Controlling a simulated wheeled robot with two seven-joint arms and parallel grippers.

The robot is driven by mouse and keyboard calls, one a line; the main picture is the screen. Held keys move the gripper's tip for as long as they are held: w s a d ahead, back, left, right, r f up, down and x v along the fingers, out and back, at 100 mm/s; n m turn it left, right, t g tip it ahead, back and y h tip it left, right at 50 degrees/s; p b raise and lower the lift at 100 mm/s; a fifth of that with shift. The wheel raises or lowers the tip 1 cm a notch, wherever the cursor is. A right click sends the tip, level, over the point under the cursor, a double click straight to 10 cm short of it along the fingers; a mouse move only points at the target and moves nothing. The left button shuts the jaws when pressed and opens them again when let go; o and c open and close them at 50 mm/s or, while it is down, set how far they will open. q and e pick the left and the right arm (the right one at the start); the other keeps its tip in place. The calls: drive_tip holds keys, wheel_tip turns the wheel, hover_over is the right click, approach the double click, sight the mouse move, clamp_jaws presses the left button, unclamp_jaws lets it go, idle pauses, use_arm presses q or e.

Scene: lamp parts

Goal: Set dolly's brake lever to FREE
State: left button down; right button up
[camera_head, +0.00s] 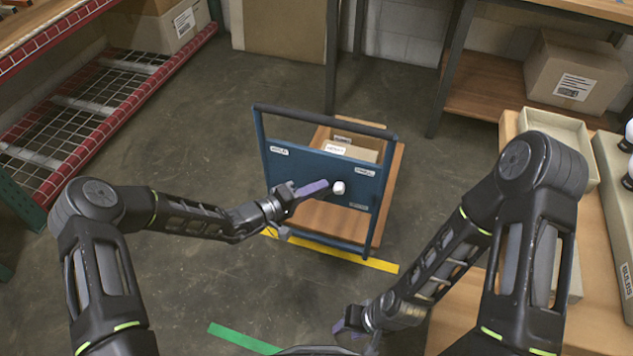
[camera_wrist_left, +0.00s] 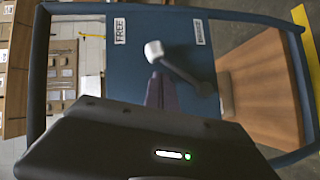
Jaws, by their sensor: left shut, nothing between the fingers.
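The dolly (camera_head: 312,220) stands mid-floor with a blue upright panel (camera_head: 300,170). Its brake lever (camera_wrist_left: 185,70) is a dark arm with a white knob (camera_head: 338,187), which also shows in the wrist view (camera_wrist_left: 153,50). The FREE label (camera_wrist_left: 119,31) and a second label (camera_wrist_left: 199,32), too small to read surely, are beside it. The lever slants from its pivot towards the FREE side, its knob between the labels but nearer FREE. My left gripper (camera_head: 325,188) is shut and empty, its purple fingertips right by the knob; contact is unclear. My right gripper (camera_head: 350,328) is low, its jaws unclear.
A cardboard box (camera_head: 350,148) rides on the dolly's wooden deck. A wooden table with a tray (camera_head: 560,140) stands at the right, and a red-edged rack (camera_head: 90,115) at the left. A yellow floor strip (camera_head: 380,265) runs by the dolly. Open floor lies to its left.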

use_arm(q)
drive_tip(key=shift+s+d, duration=0.3)
drive_tip(key=shift+d, duration=0.5)
use_arm(e)
drive_tip(key=shift+s+d+r, duration=0.1)
drive_tip(key=shift+d+r, duration=0.05)
drive_tip(key=shift+d, duration=0.2)
use_arm(q)
drive_tip(key=shift+s+d+f, duration=0.1)
drive_tip(key=shift+d, duration=0.05)
